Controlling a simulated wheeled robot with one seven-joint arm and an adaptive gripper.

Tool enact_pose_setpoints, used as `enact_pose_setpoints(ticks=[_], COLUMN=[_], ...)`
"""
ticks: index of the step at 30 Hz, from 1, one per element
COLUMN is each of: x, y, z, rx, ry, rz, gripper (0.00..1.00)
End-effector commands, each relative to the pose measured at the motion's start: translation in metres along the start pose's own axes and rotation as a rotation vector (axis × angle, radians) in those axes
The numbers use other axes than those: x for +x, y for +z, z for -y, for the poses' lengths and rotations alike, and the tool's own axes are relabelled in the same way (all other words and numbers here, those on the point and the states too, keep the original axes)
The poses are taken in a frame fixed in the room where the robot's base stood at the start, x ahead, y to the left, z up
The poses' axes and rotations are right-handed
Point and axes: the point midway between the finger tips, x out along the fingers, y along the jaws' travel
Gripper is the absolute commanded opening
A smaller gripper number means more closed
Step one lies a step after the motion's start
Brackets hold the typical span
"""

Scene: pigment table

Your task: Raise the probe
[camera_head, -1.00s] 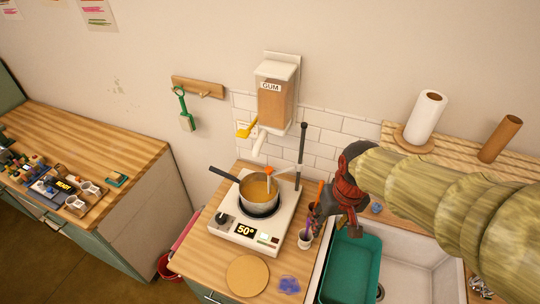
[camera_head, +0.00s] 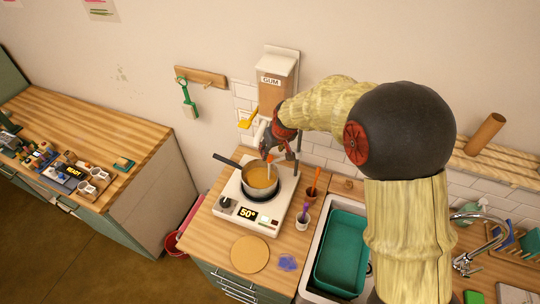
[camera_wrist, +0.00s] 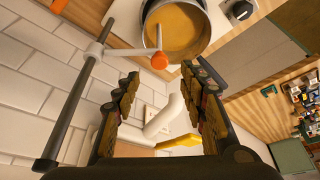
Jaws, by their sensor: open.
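The probe is a thin white rod with an orange knob (camera_wrist: 158,61) at its top. Its lower end dips into the yellow liquid in the pot (camera_head: 260,178), which also shows in the wrist view (camera_wrist: 205,30). A white cross arm (camera_wrist: 118,51) joins the probe to a dark upright pole (camera_wrist: 75,105). My gripper (camera_wrist: 160,76) is open, its fingertips to either side of the line to the orange knob. The knob appears just past the tips, and I cannot tell whether they touch it. In the head view my gripper (camera_head: 270,146) is above the pot and partly hides the stand.
The pot sits on a white hotplate (camera_head: 252,208) reading 50°. A gum dispenser (camera_head: 275,85) hangs on the wall close behind, with a white spout (camera_wrist: 165,117) and a yellow lever (camera_wrist: 180,142). Cups with tools (camera_head: 303,220) and a teal basin (camera_head: 340,250) lie to the right.

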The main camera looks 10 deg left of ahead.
Motion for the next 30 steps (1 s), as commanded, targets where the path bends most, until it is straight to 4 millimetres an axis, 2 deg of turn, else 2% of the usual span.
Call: enact_pose_setpoints(ticks=[6,13,25,30], x=[0.034,0.059,0.065,0.065], y=[0.002,0.001,0.002,0.002], z=[0.0,0.0,0.0,0.0], rx=[0.0,0.001,0.001,0.001], ry=[0.0,0.0,0.0,0.0], rz=[0.005,0.003,0.003,0.003], gripper=[0.42,0.42,0.42,0.33])
